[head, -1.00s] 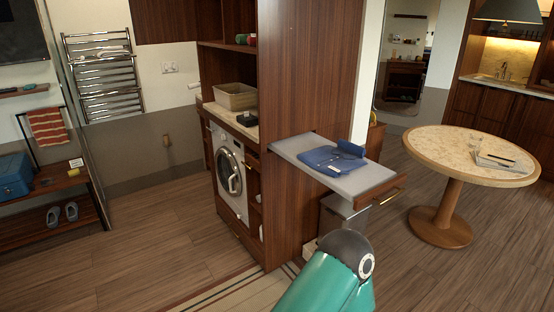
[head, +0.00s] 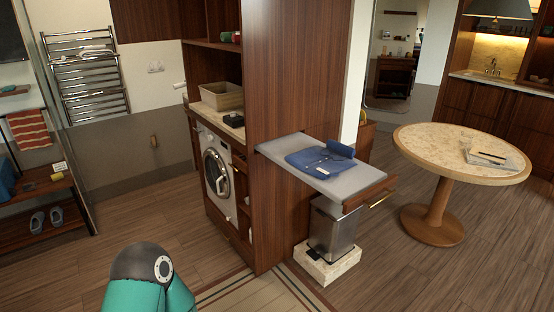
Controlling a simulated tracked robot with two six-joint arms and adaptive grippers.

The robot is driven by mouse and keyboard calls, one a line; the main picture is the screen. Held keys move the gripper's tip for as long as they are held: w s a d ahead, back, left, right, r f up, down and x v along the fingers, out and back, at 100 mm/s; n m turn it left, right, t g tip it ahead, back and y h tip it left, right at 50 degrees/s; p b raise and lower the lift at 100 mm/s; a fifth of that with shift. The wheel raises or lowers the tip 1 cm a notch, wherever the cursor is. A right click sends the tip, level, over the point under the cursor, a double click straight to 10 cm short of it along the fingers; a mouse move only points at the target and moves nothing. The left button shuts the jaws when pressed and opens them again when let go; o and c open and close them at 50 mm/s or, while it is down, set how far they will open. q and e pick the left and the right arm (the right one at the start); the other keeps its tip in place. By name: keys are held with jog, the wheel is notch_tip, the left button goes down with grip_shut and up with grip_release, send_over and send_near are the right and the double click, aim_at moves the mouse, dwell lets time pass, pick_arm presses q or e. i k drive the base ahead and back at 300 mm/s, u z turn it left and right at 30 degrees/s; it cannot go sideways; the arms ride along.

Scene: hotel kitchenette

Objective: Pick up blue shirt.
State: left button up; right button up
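The blue shirt (head: 311,161) lies folded flat on a grey pull-out board (head: 345,187) that sticks out from the side of the wooden cabinet. A rolled blue item (head: 341,149) lies at the shirt's far right edge. A small thing that I cannot make out rests on top of the shirt. A teal and dark grey link of my own arm shows at the bottom left, well short of the board. Neither gripper is in view.
A metal bin (head: 332,230) stands on a pale block under the board. A round table (head: 464,139) is at right. The washing machine (head: 222,173) sits in the cabinet at left. Open wooden floor lies in front and between board and table.

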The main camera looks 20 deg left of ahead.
aim_at(317, 161)
jog(key=z, duration=0.25)
jog(key=i, duration=0.1)
jog(key=u, duration=0.7)
jog(key=k, duration=0.6)
jog(key=u, duration=0.45)
jog(key=i, duration=1.65)
jog(key=z, duration=0.55)
